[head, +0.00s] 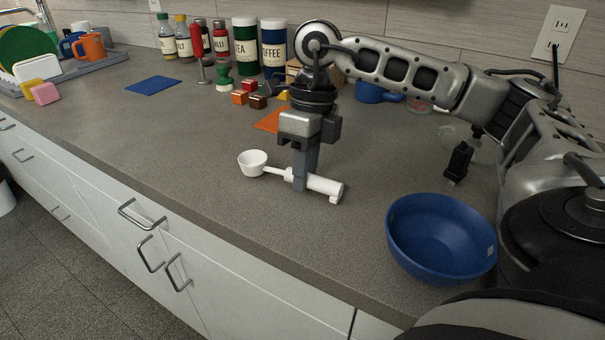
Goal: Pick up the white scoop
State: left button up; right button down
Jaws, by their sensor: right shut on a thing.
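The white scoop (253,164) lies on the grey countertop in the middle of the head view, with its round cup to the left and its thick handle to the right. My right gripper (304,180) points straight down over the handle, with its fingers closed around it. The fingers hide a short part of the handle. I cannot tell whether the scoop is lifted off the counter. My left gripper is not in view.
A blue bowl (441,238) stands to the right near the front edge. An orange mat (270,121) and small coloured blocks (257,101) lie behind the gripper. Tea (245,47) and coffee (273,47) canisters stand by the wall. The counter left of the scoop is clear.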

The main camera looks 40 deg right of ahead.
jog(key=s+a+r, duration=0.6)
jog(key=a+r, duration=0.6)
jog(key=shift+s+a+p, duration=0.15)
jog(key=shift+a+p, duration=0.15)
jog(key=shift+p, duration=0.1)
jog(key=c, duration=1.9)
grip_release()
grip_shut()
notch_tip(320, 180, up, 6)
jog(key=p, duration=0.5)
